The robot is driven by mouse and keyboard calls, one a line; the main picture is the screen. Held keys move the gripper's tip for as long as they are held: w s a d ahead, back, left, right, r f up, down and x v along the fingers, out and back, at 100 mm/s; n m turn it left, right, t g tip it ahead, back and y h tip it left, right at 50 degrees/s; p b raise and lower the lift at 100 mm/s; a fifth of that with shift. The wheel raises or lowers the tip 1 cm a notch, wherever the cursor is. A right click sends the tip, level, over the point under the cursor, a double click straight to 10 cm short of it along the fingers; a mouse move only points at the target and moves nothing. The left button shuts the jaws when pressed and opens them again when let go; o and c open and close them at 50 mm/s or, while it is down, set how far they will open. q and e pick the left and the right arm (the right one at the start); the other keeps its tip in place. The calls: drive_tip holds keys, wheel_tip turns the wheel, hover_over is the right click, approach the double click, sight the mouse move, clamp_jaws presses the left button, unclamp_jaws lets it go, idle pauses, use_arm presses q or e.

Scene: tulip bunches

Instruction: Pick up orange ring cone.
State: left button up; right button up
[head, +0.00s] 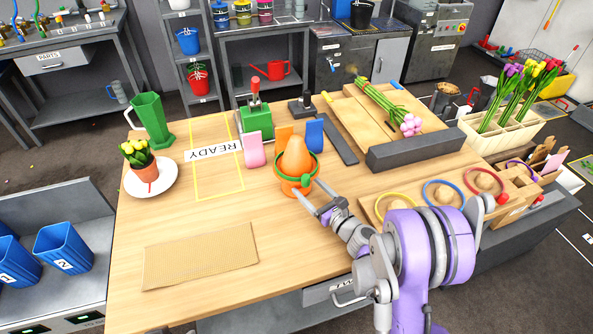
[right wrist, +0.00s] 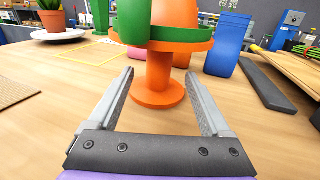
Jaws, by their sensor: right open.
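The orange cone (head: 295,157) stands upright on the table on a round orange foot and stem, with a green ring around its lower part. In the right wrist view, its orange stem (right wrist: 158,78) and the green ring (right wrist: 180,33) show, while the cone's top is cut off. My right gripper (head: 317,202) is open and empty, just in front of the stem on the near side. In the right wrist view, its fingers (right wrist: 160,75) stand on either side of the stem in the picture; I cannot tell whether the tips reach past it. My left gripper is not in view.
A pink block (head: 254,150) and a blue block (head: 315,135) stand close behind the cone. Yellow, blue (head: 443,193) and red rings lie on a wooden board at right. A potted plant on a saucer (head: 168,178) stands at left. The front-left table holds only a tan mat (head: 200,257).

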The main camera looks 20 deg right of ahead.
drive_tip(key=x, duration=0.4)
drive_tip(key=shift+w+a+f+p, duration=0.1)
drive_tip(key=shift+w+a+p, duration=0.05)
drive_tip(key=shift+w+p, duration=0.15)
drive_tip(key=shift+s, duration=0.1)
clamp_jaws()
